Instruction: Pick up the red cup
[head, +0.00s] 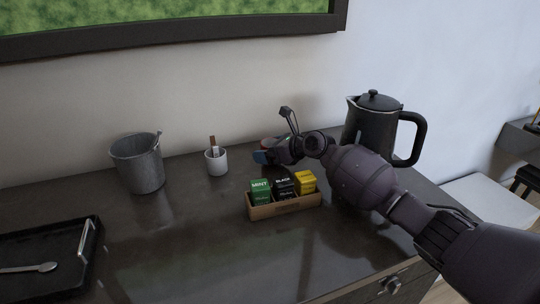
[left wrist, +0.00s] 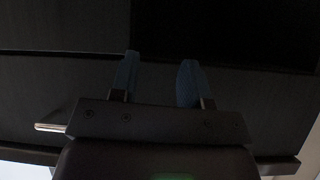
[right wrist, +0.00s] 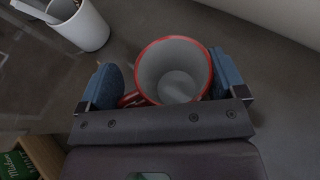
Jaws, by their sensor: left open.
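The red cup (right wrist: 174,68), red outside and pale grey inside, shows from above in the right wrist view, empty. Its handle is on the left, near one finger. My right gripper (right wrist: 167,82) has its two blue fingers on either side of the cup, close to the handle and the far wall. I cannot tell whether they press on it. In the head view my right gripper (head: 264,152) is low over the back of the counter, and the cup is mostly hidden by it. My left gripper (left wrist: 158,82) is open and empty in the dark left wrist view.
A tea box (head: 285,207) stands just in front of the right gripper. A white holder (head: 216,162) and a metal bucket (head: 138,163) are left of it. A dark kettle (head: 372,128) is behind my right arm. A black tray (head: 50,258) with a spoon lies front left.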

